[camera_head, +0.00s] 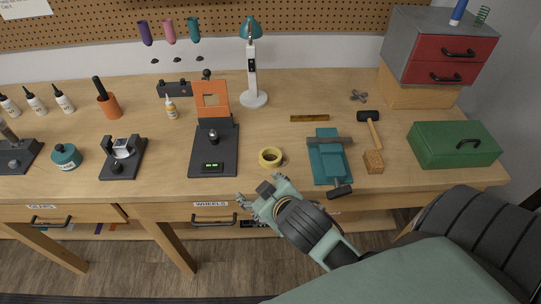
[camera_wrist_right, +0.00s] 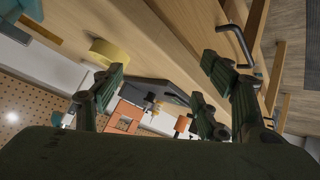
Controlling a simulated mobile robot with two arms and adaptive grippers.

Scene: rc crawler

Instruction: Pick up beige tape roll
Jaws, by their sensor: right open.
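The beige tape roll (camera_head: 270,157) is a small yellowish ring lying flat on the workbench, between the dark stand with the orange frame and the teal vise. It also shows in the right wrist view (camera_wrist_right: 108,53), at the upper left. My right gripper (camera_head: 258,196) is at the bench's front edge, just nearer than the tape roll and apart from it. Its fingers show in the right wrist view (camera_wrist_right: 165,95), spread apart with nothing between them. My left gripper does not show.
The dark stand (camera_head: 213,150) is left of the tape roll, and the teal vise (camera_head: 328,157) is right of it. A ruler (camera_head: 309,118) lies behind. A drawer handle (camera_head: 214,219) sticks out below the front edge. The bench around the roll is clear.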

